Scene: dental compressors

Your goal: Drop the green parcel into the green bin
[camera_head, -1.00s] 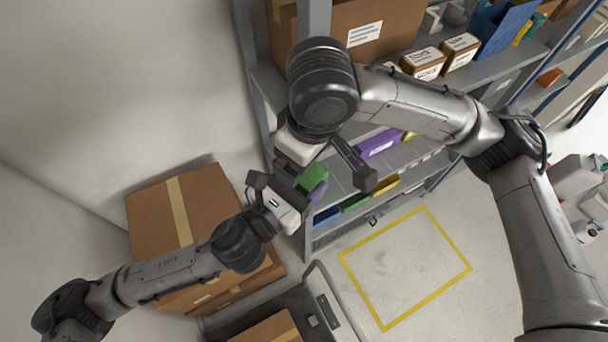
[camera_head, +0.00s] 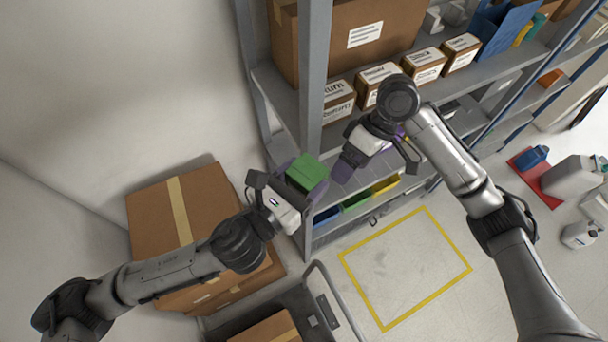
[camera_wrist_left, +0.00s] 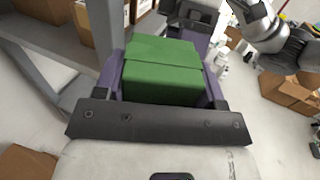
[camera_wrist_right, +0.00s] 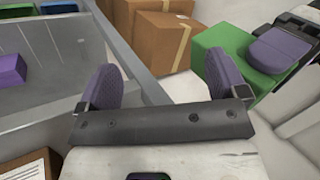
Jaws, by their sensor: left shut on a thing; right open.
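The green parcel (camera_head: 307,173) is a block held up in front of the shelf's left post. My left gripper (camera_head: 290,180) is shut on it, with a purple finger on each side, as the left wrist view of the parcel (camera_wrist_left: 160,72) shows. My right gripper (camera_head: 376,165) is open and empty, to the right of the parcel and apart from it. In the right wrist view the parcel (camera_wrist_right: 228,42) is beyond the right finger. The green bin (camera_head: 356,202) is on the low shelf between a blue and a yellow bin.
The blue bin (camera_head: 327,216) and yellow bin (camera_head: 386,184) flank the green one. The grey shelf post (camera_head: 313,90) stands close behind the parcel. Cardboard boxes (camera_head: 185,205) are stacked at left. The yellow-taped floor square (camera_head: 405,268) is clear.

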